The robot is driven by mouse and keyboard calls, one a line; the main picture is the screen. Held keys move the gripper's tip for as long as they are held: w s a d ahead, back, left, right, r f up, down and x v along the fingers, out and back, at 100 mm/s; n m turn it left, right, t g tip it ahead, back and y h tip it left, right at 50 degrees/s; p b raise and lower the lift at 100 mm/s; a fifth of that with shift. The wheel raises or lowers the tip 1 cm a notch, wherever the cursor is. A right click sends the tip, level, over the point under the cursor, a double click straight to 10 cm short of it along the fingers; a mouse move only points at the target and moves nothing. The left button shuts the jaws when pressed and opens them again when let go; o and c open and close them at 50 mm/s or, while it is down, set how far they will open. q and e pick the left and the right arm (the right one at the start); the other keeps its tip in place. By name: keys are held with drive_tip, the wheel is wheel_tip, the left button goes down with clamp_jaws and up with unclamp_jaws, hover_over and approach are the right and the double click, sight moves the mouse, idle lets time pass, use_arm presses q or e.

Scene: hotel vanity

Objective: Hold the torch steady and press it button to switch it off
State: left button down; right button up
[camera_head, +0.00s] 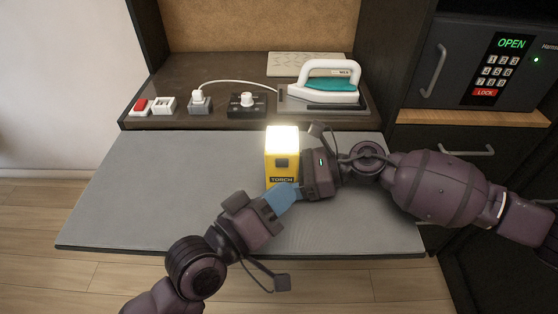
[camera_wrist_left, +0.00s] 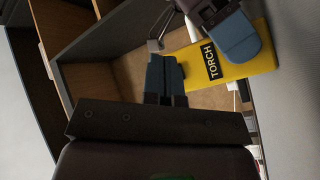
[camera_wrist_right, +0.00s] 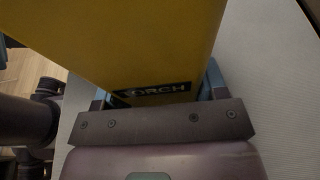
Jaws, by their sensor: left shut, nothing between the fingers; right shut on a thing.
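The yellow torch (camera_head: 270,165) stands upright near the middle of the grey counter, its top glowing bright white. A dark square (camera_head: 281,163), which looks like the button, is on its front face above the "TORCH" label. My right gripper (camera_wrist_right: 160,88) is shut on the torch low down, with a blue finger on each side in the right wrist view. My left gripper (camera_head: 290,190) is shut and empty, its blue fingers just in front of the torch's lower front. In the left wrist view its fingertips (camera_wrist_left: 165,62) are beside the torch (camera_wrist_left: 245,70); contact cannot be told.
A raised dark shelf behind holds a white and teal iron (camera_head: 325,82), a plugged socket (camera_head: 199,100), a black dial box (camera_head: 246,103) and red and white switches (camera_head: 140,106). A safe (camera_head: 485,65) stands at right. The grey counter (camera_head: 130,200) is clear at left.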

sight(281, 179)
use_arm(q)
drive_tip(key=shift+w, duration=1.25)
drive_tip(key=shift+w, duration=0.15)
idle(1.1)
drive_tip(key=shift+w, duration=0.3)
drive_tip(key=shift+w, duration=0.15)
idle(0.6)
drive_tip(key=shift+s, duration=0.65)
drive_tip(key=shift+s, duration=3)
